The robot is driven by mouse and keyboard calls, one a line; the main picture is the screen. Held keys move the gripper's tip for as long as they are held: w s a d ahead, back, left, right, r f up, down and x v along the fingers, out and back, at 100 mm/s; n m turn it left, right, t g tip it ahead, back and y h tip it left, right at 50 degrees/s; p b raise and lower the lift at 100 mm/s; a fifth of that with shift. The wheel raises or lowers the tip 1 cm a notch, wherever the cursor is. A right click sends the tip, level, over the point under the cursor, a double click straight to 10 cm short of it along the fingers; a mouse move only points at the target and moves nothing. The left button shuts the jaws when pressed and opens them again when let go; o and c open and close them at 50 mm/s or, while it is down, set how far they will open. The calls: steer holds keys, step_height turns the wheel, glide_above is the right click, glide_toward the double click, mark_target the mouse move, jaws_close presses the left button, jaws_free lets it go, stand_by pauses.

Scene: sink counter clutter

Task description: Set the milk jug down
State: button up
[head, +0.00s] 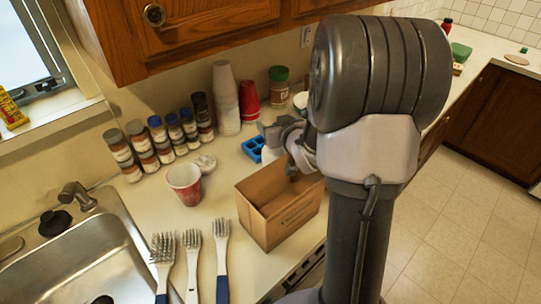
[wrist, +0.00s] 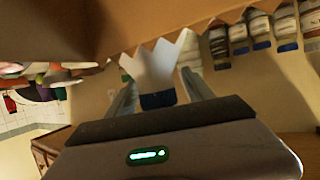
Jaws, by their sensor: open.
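My gripper (head: 277,146) is open above the back part of an open cardboard box (head: 283,219) on the counter, partly hidden by my arm in the head view. In the wrist view, a pale piece with a jagged edge and a dark blue end (wrist: 155,72) shows between my two spread fingers. I cannot tell whether it is the milk jug or whether the fingers touch it. No milk jug is clearly recognisable in the head view. The box wall (wrist: 180,18) fills the top of the wrist view.
A blue tray (head: 252,148) lies behind the box. A red-and-white cup (head: 185,184), several spice jars (head: 160,138) and stacked cups (head: 226,98) stand left and behind. Several brushes (head: 193,262) lie between the box and the sink (head: 75,262).

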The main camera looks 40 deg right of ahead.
steer(key=shift+s+r, duration=0.1)
steer(key=shift+s, duration=0.2)
steer(key=shift+c, duration=0.7)
jaws_close()
steer(key=shift+w+r, duration=0.1)
steer(key=shift+w, duration=0.05)
